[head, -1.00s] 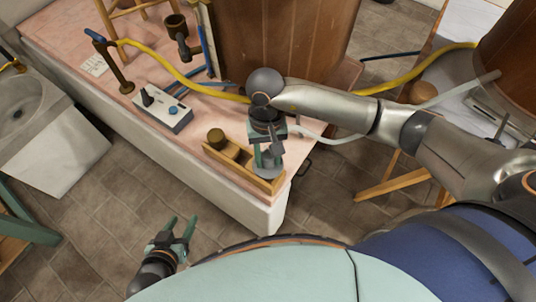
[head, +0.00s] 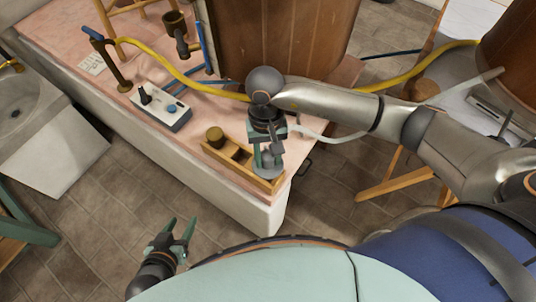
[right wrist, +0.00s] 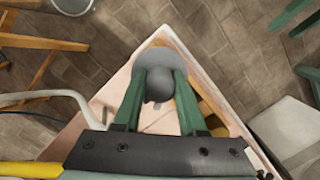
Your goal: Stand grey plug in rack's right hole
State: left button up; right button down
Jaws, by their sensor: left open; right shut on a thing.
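The wooden rack (head: 271,185) lies at the near corner of the pink tabletop. A brown plug (head: 215,136) stands in its left part. My right gripper (head: 267,160) points down over the rack's right end, its fingers shut on the grey plug (head: 267,170). In the right wrist view the plug (right wrist: 158,86) shows between the green fingers (right wrist: 158,90), with its wide grey disc around them. The right hole is hidden under plug and gripper; I cannot tell whether the plug is in it. My left gripper (head: 182,235) is open and empty, low over the floor.
A control box (head: 161,108) with a joystick and blue knob sits left of the rack. A large wooden vat (head: 285,45) stands behind. A yellow hose (head: 210,90) and a pale hose (head: 330,138) run near my right gripper. The table's front edge is close.

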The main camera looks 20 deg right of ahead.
aim_at(268, 167)
jog(key=shift+f+b, duration=0.75)
jog(key=shift+f, duration=0.05)
jog(key=shift+f+b, duration=0.8)
jog(key=shift+b, duration=0.15)
dwell(1.4)
jog(key=shift+f+b, duration=0.25)
jog(key=shift+b, duration=0.15)
jog(key=shift+f+b, duration=0.55)
jog(key=shift+b, duration=0.35)
dwell(1.2)
jog(key=shift+r, duration=0.1)
dwell(0.4)
dwell(0.6)
jog(key=shift+c, duration=2)
grip_release()
jog(key=shift+f, duration=0.2)
